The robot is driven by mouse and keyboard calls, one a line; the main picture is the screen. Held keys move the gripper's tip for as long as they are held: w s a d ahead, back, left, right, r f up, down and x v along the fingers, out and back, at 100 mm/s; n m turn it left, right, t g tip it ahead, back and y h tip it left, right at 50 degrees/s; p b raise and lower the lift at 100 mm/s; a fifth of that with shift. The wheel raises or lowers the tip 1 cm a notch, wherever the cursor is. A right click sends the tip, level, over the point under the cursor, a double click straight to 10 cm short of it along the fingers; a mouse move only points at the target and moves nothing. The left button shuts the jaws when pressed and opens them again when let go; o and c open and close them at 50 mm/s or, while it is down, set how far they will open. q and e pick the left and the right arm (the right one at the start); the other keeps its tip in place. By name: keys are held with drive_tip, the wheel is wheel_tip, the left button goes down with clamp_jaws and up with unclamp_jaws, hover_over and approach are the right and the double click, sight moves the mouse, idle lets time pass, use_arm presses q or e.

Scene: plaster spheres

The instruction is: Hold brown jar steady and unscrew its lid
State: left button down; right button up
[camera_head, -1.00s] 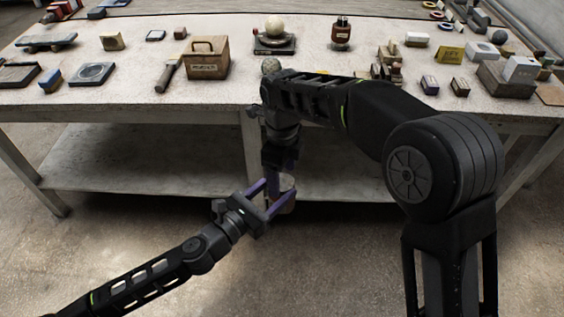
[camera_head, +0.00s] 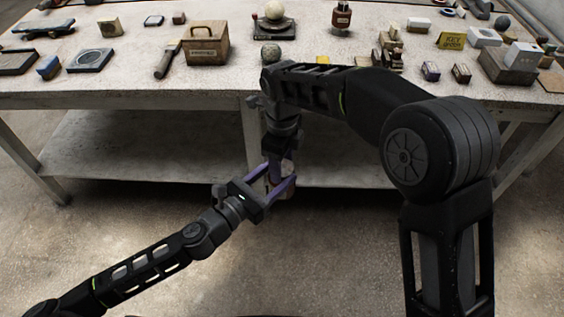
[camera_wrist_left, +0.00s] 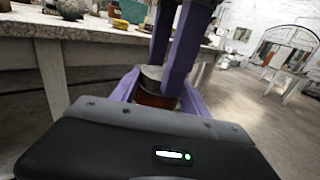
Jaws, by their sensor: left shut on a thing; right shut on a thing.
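The brown jar (camera_head: 283,189) is held in the air in front of the table, largely hidden by the grippers in the head view. In the left wrist view its reddish-brown body (camera_wrist_left: 157,95) shows below a grey lid (camera_wrist_left: 152,73). My left gripper (camera_head: 281,178) comes from the left with its purple fingers on both sides of the jar body, shut on it. My right gripper (camera_head: 275,166) reaches down from above. In the left wrist view the right gripper's purple fingers (camera_wrist_left: 172,62) are at the lid, shut on it.
The table (camera_head: 150,92) stands just behind the grippers. It carries a wooden box (camera_head: 206,46), a pale sphere (camera_head: 275,10) on a stand, a greenish sphere (camera_head: 271,53) near the front edge, and a red-brown bottle (camera_head: 341,17). Floor in front is clear.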

drive_tip(key=c, duration=0.4)
drive_tip(key=o, duration=1.5)
drive_tip(key=shift+r, duration=2.25)
drive_tip(key=shift+c, duration=0.4)
wheel_tip(320, 180, up, 4)
drive_tip(key=shift+f, duration=0.2)
drive_tip(key=shift+f, duration=0.2)
drive_tip(key=shift+f, duration=3.9)
